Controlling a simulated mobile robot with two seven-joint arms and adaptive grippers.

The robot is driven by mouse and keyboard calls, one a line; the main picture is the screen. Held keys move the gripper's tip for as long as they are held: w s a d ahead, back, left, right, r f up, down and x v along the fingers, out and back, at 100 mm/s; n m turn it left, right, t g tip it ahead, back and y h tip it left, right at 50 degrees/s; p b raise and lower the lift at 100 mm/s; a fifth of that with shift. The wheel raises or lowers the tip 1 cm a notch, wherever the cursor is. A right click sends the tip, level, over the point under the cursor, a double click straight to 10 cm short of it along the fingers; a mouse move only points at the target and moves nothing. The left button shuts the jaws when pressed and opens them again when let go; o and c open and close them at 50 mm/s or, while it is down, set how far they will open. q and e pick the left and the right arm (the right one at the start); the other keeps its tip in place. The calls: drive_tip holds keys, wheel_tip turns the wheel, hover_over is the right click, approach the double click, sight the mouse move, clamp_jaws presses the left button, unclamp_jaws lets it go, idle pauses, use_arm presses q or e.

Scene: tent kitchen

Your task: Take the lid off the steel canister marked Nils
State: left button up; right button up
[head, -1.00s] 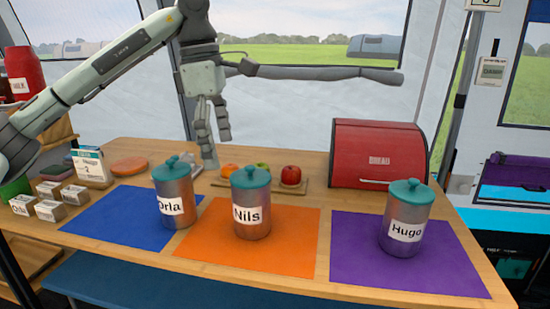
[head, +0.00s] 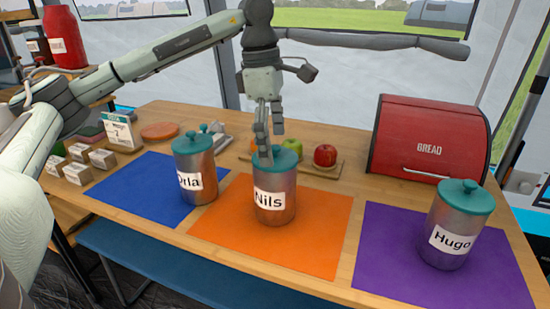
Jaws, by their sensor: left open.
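The steel canister marked Nils (head: 275,212) stands upright on the orange mat (head: 315,235). Its teal lid (head: 288,160) is on it. My left gripper (head: 267,145) points down at the lid from above and behind, with its fingers apart. One fingertip overlaps the lid near its knob in the picture; whether it touches I cannot tell. The fingers partly hide the knob. The canister marked Orla (head: 203,187) stands to the left by the blue mat (head: 140,190), and the one marked Hugo (head: 446,240) stands on the purple mat (head: 400,255). Both have teal lids. My right gripper is not in view.
Behind Nils, a board with a red apple (head: 325,155) and a green apple (head: 292,144) lies close to my fingers. A red bread box (head: 430,140) stands at the back right. Small labelled boxes (head: 103,158) sit at the left. The orange mat's front is clear.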

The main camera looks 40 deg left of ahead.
use_arm(q)
drive_tip(key=shift+f, duration=0.3)
drive_tip(key=c, duration=1.4)
